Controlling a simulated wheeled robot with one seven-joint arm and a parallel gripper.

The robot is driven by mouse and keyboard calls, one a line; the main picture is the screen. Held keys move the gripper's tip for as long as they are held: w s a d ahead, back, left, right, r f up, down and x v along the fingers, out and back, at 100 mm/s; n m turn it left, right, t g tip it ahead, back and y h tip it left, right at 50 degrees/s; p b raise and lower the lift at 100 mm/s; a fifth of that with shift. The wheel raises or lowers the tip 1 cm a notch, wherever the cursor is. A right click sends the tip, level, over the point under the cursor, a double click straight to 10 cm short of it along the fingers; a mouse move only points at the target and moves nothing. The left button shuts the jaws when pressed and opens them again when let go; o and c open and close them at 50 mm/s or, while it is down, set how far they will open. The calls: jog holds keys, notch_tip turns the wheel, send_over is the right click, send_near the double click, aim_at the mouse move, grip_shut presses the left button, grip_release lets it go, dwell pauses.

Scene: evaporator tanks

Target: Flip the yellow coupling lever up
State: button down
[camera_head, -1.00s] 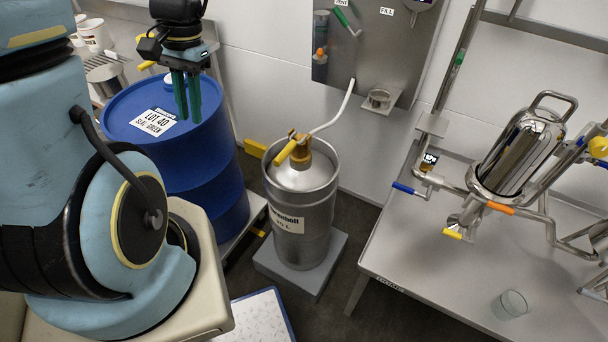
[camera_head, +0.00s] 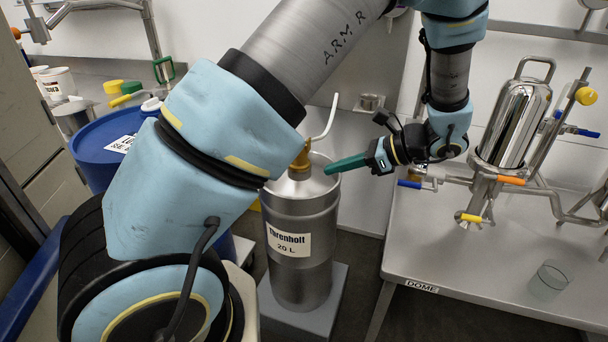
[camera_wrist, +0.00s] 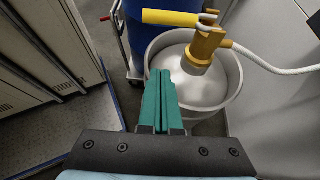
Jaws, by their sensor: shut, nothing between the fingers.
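The steel keg (camera_head: 300,225), labelled "Threnholt 20 L", stands on a grey block with a brass coupling (camera_head: 300,159) on top. The yellow lever (camera_wrist: 170,18) shows in the wrist view, sticking out to the left from the coupling (camera_wrist: 205,47). In the head view my arm hides the lever. My gripper (camera_head: 329,169) has its green fingers shut and empty, pointing left beside the coupling near the keg's top rim. In the wrist view the fingers (camera_wrist: 160,76) lie over the keg's near left rim, below the lever and apart from it.
A white hose (camera_head: 328,122) rises from the coupling toward the wall panel. A blue drum (camera_head: 92,150) stands left of the keg. A steel bench (camera_head: 470,265) with a polished vessel (camera_head: 513,115) and a glass (camera_head: 548,281) is on the right.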

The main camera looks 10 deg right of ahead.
dwell(0.3)
jog(key=x, duration=0.9)
jog(key=shift+w+a+f, duration=0.15)
jog(key=shift+a, duration=0.2)
jog(key=r, duration=0.1)
jog(key=r+p, duration=0.1)
jog(key=shift+w+a+r, duration=0.15)
jog(key=shift+a+r, duration=0.1)
jog(key=shift+w+a+r, duration=0.1)
jog(key=shift+a+r, duration=0.05)
jog(key=shift+r, duration=0.5)
jog(key=shift+r+p, duration=0.1)
jog(key=shift+p, duration=0.25)
jog(key=shift+r+p, duration=0.25)
jog(key=shift+p, duration=0.55)
